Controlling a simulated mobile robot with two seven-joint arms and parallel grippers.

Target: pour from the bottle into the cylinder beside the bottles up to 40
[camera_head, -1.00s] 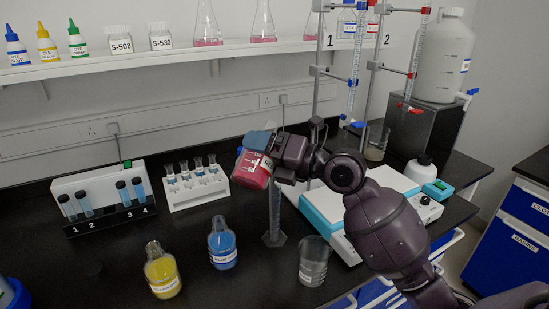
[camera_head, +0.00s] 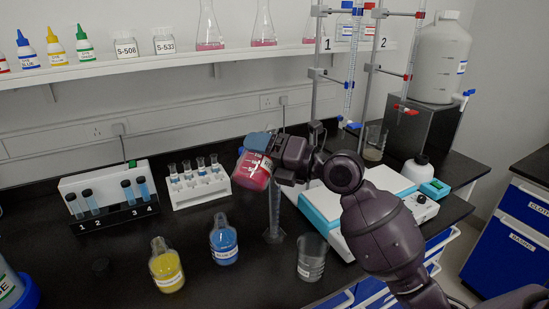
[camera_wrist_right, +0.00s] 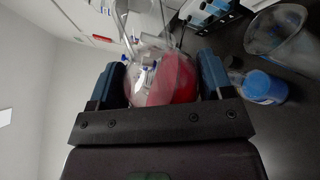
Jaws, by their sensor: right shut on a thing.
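My right gripper (camera_head: 264,150) is shut on a bottle of red liquid (camera_head: 252,171) with a white label. It holds the bottle tilted above the bench, and the red bottle also shows between the fingers in the right wrist view (camera_wrist_right: 172,82). The clear graduated cylinder (camera_head: 274,215) stands upright just below and right of the bottle. Its top is partly hidden by the gripper and no level can be read. A yellow bottle (camera_head: 166,268) and a blue bottle (camera_head: 224,242) stand to its left. The left gripper is not in view.
A beaker (camera_head: 312,258) stands right of the cylinder, in front of a white and blue device (camera_head: 335,225). A white tube rack (camera_head: 200,188) and a numbered vial rack (camera_head: 110,200) stand behind. Burette stands (camera_head: 315,70) rise at the back. A blue-rimmed container (camera_head: 20,295) is at front left.

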